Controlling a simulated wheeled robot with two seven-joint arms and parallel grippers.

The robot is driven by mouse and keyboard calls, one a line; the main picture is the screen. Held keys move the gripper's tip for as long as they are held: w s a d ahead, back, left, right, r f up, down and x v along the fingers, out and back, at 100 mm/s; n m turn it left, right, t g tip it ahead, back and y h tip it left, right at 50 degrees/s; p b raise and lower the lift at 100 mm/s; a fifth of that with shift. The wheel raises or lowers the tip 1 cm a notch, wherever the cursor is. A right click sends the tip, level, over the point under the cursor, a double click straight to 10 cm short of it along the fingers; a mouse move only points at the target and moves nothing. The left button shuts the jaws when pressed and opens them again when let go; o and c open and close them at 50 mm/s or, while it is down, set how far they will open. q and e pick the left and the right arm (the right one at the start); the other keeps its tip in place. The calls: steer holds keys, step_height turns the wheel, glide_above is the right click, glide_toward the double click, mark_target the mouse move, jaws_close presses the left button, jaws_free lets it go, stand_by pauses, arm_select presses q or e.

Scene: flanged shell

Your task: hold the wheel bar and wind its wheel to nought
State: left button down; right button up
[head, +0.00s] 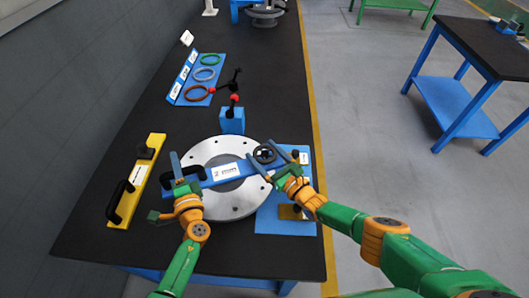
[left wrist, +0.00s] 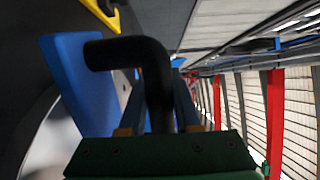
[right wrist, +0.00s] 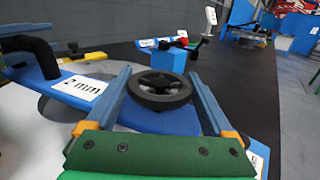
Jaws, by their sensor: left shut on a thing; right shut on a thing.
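The blue wheel bar (head: 222,173) lies across the round silver flange (head: 225,206). It has a black handle at its left end and a white label reading "2 mm" (right wrist: 82,88). My left gripper (head: 186,178) is shut on the black handle, which stands between its fingers in the left wrist view (left wrist: 150,60). The small black wheel (head: 265,153) sits at the bar's right end. My right gripper (head: 260,160) has its fingers on either side of the wheel (right wrist: 160,88) and is shut on it. I cannot read a scale on the wheel.
A yellow bar (head: 138,180) with black handles lies left of the flange. A blue block (head: 232,121) with a red-knobbed lever stands behind it. A blue rack with coloured rings (head: 197,93) is further back. A blue plate (head: 270,215) lies at the table's right edge.

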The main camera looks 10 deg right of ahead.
steer(key=shift+n+g+y, duration=0.4)
steer(key=shift+n+y, duration=0.1)
steer(key=shift+y, duration=0.2)
steer(key=o, duration=1.1)
steer(key=v, duration=1.2)
steer(key=shift+s, duration=0.1)
